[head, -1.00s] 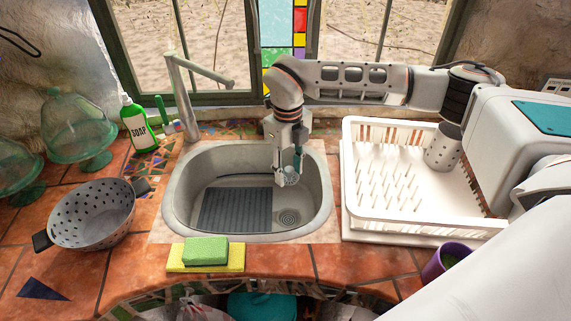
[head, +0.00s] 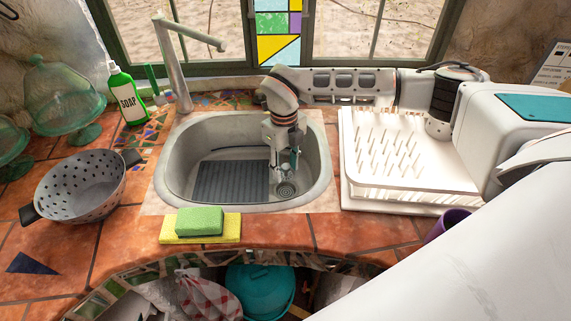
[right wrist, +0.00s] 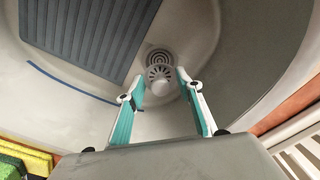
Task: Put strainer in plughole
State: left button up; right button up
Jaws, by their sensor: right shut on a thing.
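The strainer (right wrist: 158,74) is a small pale slotted disc with a knob. In the right wrist view it sits between the teal fingertips of my right gripper (right wrist: 161,84), which is shut on it. The plughole (right wrist: 160,57), with its concentric rings, is just beyond the strainer and partly covered by it. In the head view my right gripper (head: 285,174) points down inside the sink (head: 170,180), close above the plughole (head: 286,190). The strainer is hard to make out there, and I cannot tell whether it touches the sink floor. My left gripper is not in view.
A grey ribbed mat (head: 230,181) lies in the sink left of the plughole. A white dish rack (head: 405,190) stands right of the sink, a colander (head: 82,187) left. A green sponge (head: 200,221) lies on a yellow cloth at the front edge. A tap (head: 172,75) rises behind.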

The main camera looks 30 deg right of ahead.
aim_at(286, 193)
notch_tip(286, 193, down, 3)
jog(key=shift+f+b, duration=0.2)
jog(key=shift+b, duration=0.85)
jog(key=shift+f, duration=0.65)
jog(key=shift+f+b, duration=0.4)
jog(key=shift+f, duration=0.35)
pick_arm(q)
jog(key=f, duration=0.3)
jog(key=s+f, duration=0.1)
jog(key=f, duration=0.1)
jog(key=shift+s+a, duration=0.1)
jog(key=shift+a, duration=0.15)
jog(key=shift+r+p, duration=0.65)
jog(key=shift+r, duration=0.1)
pick_arm(e)
jog(key=shift+f, duration=0.1)
pick_arm(q)
jog(key=shift+f, duration=0.15)
pick_arm(e)
jog(key=shift+f, duration=0.55)
jog(key=shift+s+f, duration=0.15)
jog(key=shift+f, duration=0.1)
jog(key=o, duration=1.2)
jog(key=shift+f, duration=0.1)
jog(key=shift+o, duration=0.6)
